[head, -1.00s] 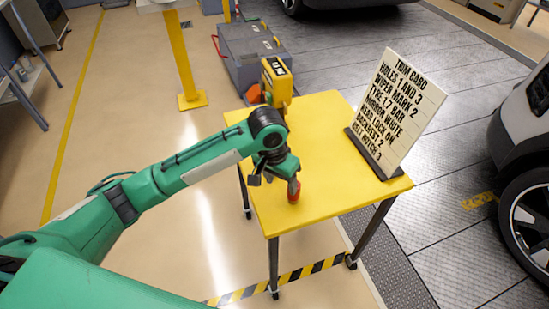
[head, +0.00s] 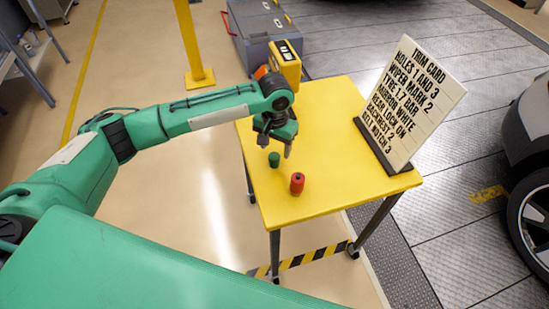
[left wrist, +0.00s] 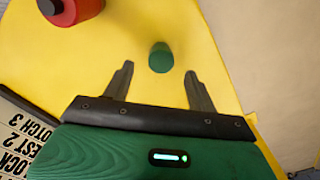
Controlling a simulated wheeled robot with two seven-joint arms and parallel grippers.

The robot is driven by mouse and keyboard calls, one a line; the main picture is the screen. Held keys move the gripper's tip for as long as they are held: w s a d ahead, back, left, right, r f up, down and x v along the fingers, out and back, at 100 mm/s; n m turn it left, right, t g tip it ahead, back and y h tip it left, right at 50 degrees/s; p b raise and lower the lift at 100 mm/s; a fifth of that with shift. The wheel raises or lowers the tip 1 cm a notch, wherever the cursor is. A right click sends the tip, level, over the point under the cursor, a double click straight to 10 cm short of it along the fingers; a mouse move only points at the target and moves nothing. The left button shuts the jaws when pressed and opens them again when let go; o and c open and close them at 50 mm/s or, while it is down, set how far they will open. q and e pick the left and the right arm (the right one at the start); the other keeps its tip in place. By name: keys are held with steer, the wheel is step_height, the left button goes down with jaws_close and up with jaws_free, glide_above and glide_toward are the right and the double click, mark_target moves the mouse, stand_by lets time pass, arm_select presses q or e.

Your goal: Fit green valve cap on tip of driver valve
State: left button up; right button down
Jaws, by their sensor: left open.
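The green valve cap (head: 274,159) stands upright on the yellow table, near its left edge. My left gripper (head: 275,147) is open and empty just above and beside it, fingers pointing down. In the left wrist view the green cap (left wrist: 160,57) lies between and just beyond the two spread fingertips (left wrist: 159,72), not touching either. No valve can be made out on the wheel (head: 535,222) at the right. My right gripper is out of view.
A trim card on a dark stand (head: 415,100) stands on the table's right side. A yellow device (head: 286,65) is at the table's back left, behind my gripper. A grey case (head: 262,32) is beyond the table. The yellow table's (head: 345,125) middle is clear.

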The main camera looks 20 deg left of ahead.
mark_target(274, 156)
arm_select(q)
steer(key=shift+s+f, duration=0.1)
steer(key=shift+f, duration=0.55)
step_height(274, 156, down, 4)
steer(key=shift+s+a+r+p, duration=0.1)
steer(key=shift+r+p, duration=0.1)
steer(key=shift+p, duration=0.15)
steer(key=shift+f, duration=0.3)
steer(key=shift+c, duration=0.5)
steer(key=c, duration=0.9)
steer(key=shift+c, duration=0.3)
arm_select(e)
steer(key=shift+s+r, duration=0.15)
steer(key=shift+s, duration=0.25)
